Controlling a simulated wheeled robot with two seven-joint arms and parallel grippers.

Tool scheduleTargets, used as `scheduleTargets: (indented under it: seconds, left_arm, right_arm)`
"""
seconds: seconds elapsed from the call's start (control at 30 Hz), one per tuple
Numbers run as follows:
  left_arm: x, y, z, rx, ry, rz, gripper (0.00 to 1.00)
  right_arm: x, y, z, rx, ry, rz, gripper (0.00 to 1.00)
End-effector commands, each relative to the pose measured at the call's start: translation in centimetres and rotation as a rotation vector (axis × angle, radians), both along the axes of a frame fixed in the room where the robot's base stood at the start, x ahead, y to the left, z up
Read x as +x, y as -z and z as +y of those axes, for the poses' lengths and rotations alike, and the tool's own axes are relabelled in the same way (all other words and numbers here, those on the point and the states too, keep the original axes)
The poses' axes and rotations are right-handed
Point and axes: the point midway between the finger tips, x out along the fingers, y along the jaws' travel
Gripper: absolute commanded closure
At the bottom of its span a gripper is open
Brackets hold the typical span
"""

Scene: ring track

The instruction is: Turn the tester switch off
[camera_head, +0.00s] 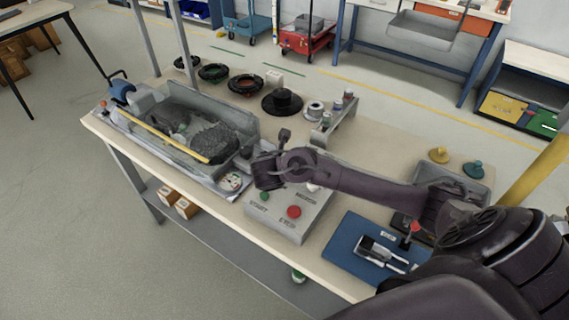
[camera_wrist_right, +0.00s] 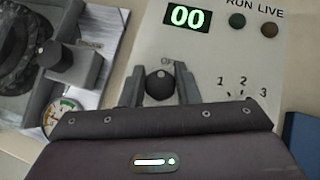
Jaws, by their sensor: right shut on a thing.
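The tester (camera_head: 290,228) is a grey sloped box near the table's front edge, with a green button and a red button on its lower face. In the right wrist view its panel (camera_wrist_right: 215,58) has a green display reading 00, two dull lamps marked RUN and LIVE, and the numbers 1, 2, 3. The black tester switch knob (camera_wrist_right: 160,84) stands between the fingers of my right gripper (camera_wrist_right: 161,90), which is shut on it. In the head view my right gripper (camera_head: 266,175) covers the upper panel. My left gripper is out of view.
A clear-sided tray (camera_head: 178,140) and a round gauge (camera_head: 232,182) lie just left of the tester. A small rack with jars (camera_head: 333,120) stands behind it. A blue mat (camera_head: 350,262) with tools is to the right, under my arm. Bare tabletop lies behind the arm.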

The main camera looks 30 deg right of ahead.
Motion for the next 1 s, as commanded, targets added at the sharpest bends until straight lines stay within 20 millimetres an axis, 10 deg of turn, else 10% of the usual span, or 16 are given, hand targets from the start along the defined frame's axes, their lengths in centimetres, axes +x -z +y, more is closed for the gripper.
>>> scheduleTargets:
  seconds: [0.93, 0.97, 1.0]
  left_arm:
    - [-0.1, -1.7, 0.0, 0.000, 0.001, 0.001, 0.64]
    - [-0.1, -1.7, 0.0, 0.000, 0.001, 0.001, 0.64]
    - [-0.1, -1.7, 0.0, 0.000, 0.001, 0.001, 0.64]
  right_arm:
    - [0.0, 0.0, 0.0, 0.000, 0.190, -0.001, 0.94]
    - [0.0, 0.0, 0.0, 0.000, 0.190, -0.001, 0.67]
    - [0.0, 0.0, 0.0, 0.000, 0.190, -0.001, 0.62]
